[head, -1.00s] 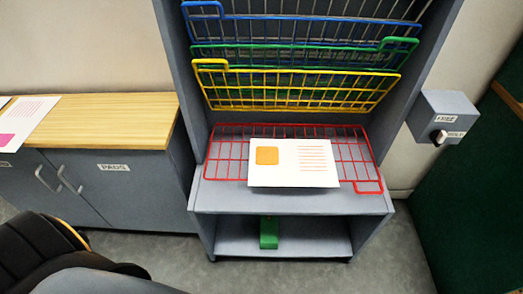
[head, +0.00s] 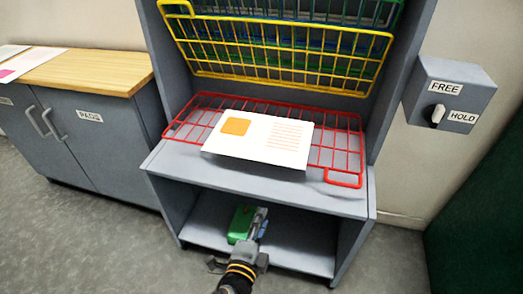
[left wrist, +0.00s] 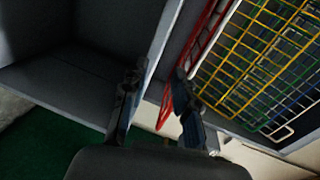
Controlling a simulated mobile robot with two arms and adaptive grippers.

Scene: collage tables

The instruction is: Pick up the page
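A white page (head: 262,158) with an orange square and orange lines lies on the red wire rack (head: 345,160), its near edge over the grey ledge. Another white page (head: 28,63) with a magenta patch lies on the wooden cabinet top at the far left, cut by the picture edge. My left gripper (head: 258,218) is below and in front of the page, by the lower shelf opening, apart from the page. In the left wrist view its two fingers (left wrist: 158,88) stand apart with nothing between them. My right gripper is not in view.
Yellow, green and blue wire racks (head: 275,55) are tilted up above the red one. A green block (head: 240,222) sits in the lower shelf (head: 300,250). A grey switch box (head: 450,95) marked FREE and HOLD is on the right, with its knob towards HOLD.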

